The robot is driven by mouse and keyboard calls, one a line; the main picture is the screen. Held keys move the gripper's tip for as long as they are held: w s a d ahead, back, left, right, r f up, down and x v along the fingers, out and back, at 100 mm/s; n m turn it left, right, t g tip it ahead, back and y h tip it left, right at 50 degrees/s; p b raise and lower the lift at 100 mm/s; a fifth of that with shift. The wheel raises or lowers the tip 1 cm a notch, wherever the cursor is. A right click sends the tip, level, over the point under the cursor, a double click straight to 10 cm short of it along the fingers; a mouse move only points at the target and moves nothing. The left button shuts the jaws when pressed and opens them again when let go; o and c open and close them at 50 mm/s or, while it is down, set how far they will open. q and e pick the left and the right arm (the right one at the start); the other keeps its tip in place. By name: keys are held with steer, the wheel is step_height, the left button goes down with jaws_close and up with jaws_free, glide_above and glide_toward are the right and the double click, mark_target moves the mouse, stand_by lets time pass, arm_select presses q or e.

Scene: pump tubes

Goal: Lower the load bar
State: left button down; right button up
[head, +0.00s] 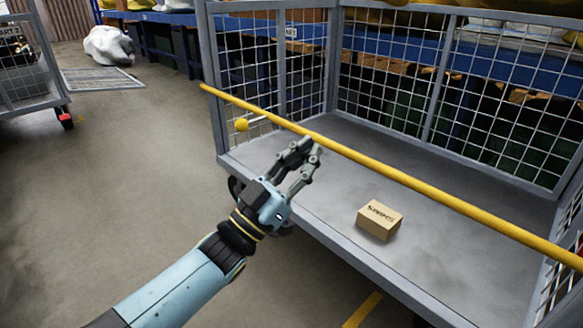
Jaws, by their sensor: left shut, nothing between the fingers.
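The load bar (420,187) is a long yellow rod across the open front of the grey mesh cage cart (225,163). It slopes in the picture from the upper left post to the lower right, above the cart floor. A yellow ball-shaped knob (241,125) shows just below its left part. My left gripper (312,146) is shut and empty. Its fingertips appear at the bar's lower edge, left of the middle; I cannot tell whether they touch it. My right gripper is not in view.
A small cardboard box (380,220) lies on the cart floor. Another mesh cart (30,70) stands at the left. A white bundle (108,45) and a flat mesh panel (100,79) lie behind. The concrete floor at left is clear.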

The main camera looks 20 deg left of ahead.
arm_select(q)
steer(key=shift+p+v, duration=0.3)
steer(key=shift+v, duration=1.75)
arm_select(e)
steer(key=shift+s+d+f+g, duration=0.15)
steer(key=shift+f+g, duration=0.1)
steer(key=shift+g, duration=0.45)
arm_select(q)
steer(key=shift+d+r, duration=0.1)
